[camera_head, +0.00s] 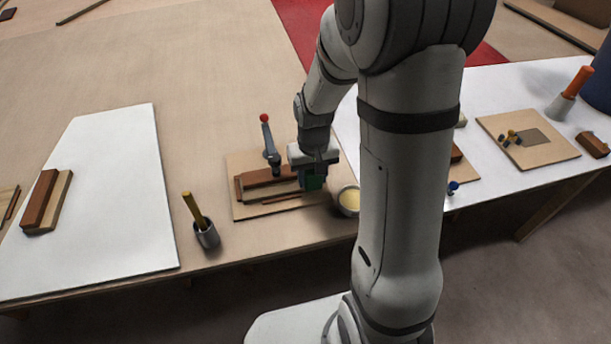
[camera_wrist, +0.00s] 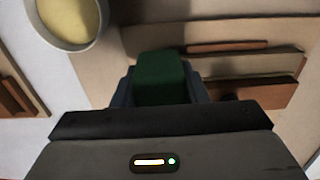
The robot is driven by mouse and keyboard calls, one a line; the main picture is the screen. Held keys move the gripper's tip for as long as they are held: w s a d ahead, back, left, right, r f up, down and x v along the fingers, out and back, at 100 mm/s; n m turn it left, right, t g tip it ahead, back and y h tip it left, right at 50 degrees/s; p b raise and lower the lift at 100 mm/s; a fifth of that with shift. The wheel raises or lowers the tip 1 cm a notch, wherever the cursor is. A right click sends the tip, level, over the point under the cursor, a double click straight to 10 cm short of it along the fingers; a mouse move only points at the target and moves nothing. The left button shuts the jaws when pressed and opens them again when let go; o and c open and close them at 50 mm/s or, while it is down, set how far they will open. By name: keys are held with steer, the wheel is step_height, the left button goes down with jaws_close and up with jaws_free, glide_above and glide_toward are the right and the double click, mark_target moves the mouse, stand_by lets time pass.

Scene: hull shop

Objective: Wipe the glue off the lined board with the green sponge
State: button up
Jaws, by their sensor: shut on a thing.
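The green sponge (camera_head: 314,183) is held between the fingers of my gripper (camera_head: 313,176), which is shut on it. In the wrist view the sponge (camera_wrist: 162,78) sticks out in front of the dark fingers. My gripper is over the right end of a tan board (camera_head: 245,213) that bears brown and pale wood strips. I cannot tell whether the sponge touches this board. I cannot make out lines or glue on it. Another tan board (camera_head: 553,152) at the right has a darker square patch and small items on it. My arm hides part of the table between.
A pot of pale yellow stuff (camera_head: 349,200) stands right beside the sponge. A red-knobbed clamp (camera_head: 269,145) stands behind the strips. A grey cup with a yellow-handled tool (camera_head: 207,234) stands at the front. A white sheet (camera_head: 110,215) on the left has mostly free room.

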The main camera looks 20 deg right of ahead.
mark_target(285, 190)
steer(key=shift+a+f, duration=0.15)
steer(key=shift+a, duration=0.95)
steer(key=shift+a+r, duration=0.2)
steer(key=shift+a, duration=2.2)
steer(key=shift+d+f, duration=0.2)
steer(key=shift+d, duration=3.3)
steer(key=shift+a+r, duration=0.2)
steer(key=shift+a, duration=2.1)
steer(key=shift+a+f, duration=0.15)
steer(key=shift+a, duration=1.05)
step_height(285, 190, up, 7)
steer(key=p, duration=0.5)
